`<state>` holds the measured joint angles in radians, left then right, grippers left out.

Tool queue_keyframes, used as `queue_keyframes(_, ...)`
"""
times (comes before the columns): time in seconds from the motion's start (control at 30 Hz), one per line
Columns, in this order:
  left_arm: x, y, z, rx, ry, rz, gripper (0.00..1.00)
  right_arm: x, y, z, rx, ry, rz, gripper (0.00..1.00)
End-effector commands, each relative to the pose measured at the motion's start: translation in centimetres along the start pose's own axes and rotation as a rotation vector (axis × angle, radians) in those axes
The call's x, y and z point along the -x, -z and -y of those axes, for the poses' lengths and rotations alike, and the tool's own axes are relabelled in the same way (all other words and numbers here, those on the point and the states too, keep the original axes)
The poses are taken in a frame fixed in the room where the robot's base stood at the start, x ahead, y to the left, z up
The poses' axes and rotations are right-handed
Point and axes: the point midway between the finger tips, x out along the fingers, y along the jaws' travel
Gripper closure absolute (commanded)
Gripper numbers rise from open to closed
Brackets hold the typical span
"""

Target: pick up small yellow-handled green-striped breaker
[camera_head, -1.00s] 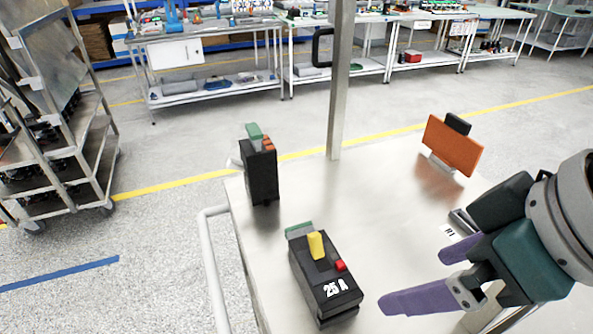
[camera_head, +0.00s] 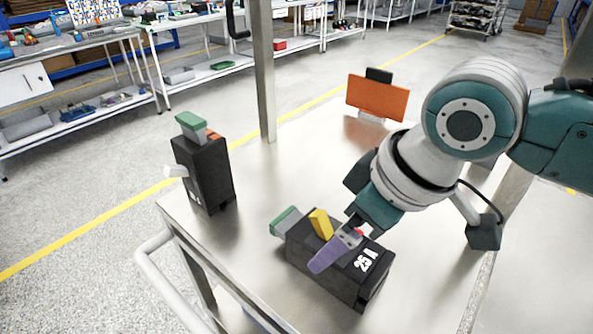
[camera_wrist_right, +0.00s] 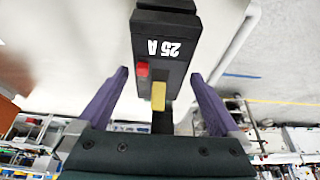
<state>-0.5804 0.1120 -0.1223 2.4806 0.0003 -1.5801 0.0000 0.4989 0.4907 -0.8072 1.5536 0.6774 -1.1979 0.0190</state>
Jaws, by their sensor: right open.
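The black breaker (camera_head: 352,283) with a yellow handle (camera_head: 321,224), a green-topped end (camera_head: 285,220) and a white "25 A" label lies on the metal tabletop. My right gripper (camera_head: 335,250) is right above it, with one purple finger in front of the breaker's near side; the other finger is mostly hidden in the head view. In the right wrist view the open purple fingers (camera_wrist_right: 159,77) stand either side of the breaker (camera_wrist_right: 163,40), with gaps on both sides. Its yellow handle (camera_wrist_right: 158,96) and red button (camera_wrist_right: 142,69) show there. My left gripper is out of view.
Another black breaker (camera_head: 203,170) with a green top stands upright near the table's left edge. An orange plate (camera_head: 376,97) stands at the back of the table (camera_head: 300,170). A metal post (camera_head: 264,75) rises at the table's far edge. A rail runs along the left side.

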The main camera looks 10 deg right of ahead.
Motion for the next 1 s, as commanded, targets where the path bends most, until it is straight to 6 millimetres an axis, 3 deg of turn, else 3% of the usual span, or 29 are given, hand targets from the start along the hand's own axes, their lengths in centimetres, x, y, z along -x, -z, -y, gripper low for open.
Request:
queue_keyframes(0.2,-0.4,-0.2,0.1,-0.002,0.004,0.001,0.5,-2.7,0.1,-0.1,-0.001,-0.001,0.0,0.0)
queue_keyframes(0.5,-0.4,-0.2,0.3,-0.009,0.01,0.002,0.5,-3.0,0.1,-0.1,0.001,-0.002,-0.001,0.0)
queue_keyframes(1.0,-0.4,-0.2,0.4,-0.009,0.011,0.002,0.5,-3.0,0.1,-0.1,0.0,-0.002,-0.001,0.56)
